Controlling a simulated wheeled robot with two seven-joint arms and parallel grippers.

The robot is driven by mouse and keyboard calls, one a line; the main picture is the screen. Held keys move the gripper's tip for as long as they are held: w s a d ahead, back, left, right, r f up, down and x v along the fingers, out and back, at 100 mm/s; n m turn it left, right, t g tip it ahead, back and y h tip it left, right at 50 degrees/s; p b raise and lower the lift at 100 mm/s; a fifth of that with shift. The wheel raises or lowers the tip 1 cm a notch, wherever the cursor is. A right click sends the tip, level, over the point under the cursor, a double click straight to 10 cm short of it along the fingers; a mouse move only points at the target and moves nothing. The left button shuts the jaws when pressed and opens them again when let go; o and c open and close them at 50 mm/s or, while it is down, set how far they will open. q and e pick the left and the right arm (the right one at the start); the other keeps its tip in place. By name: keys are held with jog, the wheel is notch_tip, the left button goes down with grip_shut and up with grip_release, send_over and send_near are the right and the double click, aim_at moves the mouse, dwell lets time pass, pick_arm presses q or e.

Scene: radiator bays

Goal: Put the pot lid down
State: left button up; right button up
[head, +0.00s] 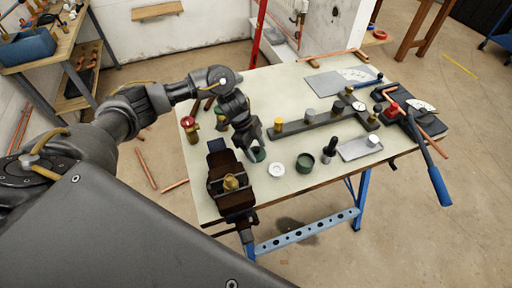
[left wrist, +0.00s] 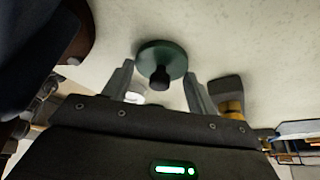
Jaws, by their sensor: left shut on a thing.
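The pot lid is a dark green disc with a black knob, and it shows between my finger tips in the left wrist view (left wrist: 174,57). In the head view its green edge (head: 259,155) shows just under my left gripper (head: 250,148), which is shut on it near the table's front edge. I cannot tell whether the lid touches the table. A small open dark green pot (head: 305,162) stands on the table to the right. A white round piece (head: 277,170) lies between the lid and the pot. My right gripper is not in view.
A vise (head: 231,190) with a brass piece sits left of the lid on the pale worktable (head: 290,95). A black upright tool (head: 330,149), a grey plate (head: 360,147) and a long dark bar with several fittings (head: 310,128) stand to the right. The table's back middle is clear.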

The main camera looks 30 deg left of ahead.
pick_arm(q)
jog(key=shift+f, duration=0.1)
jog(key=o, duration=1)
jog(key=shift+c, duration=0.2)
jog(key=shift+r, duration=0.2)
jog(key=shift+a+r, duration=0.15)
jog(key=shift+r, duration=0.1)
jog(key=b+v, duration=0.1)
jog(key=v, duration=1)
jog(key=shift+r, duration=0.15)
jog(key=shift+a, duration=0.1)
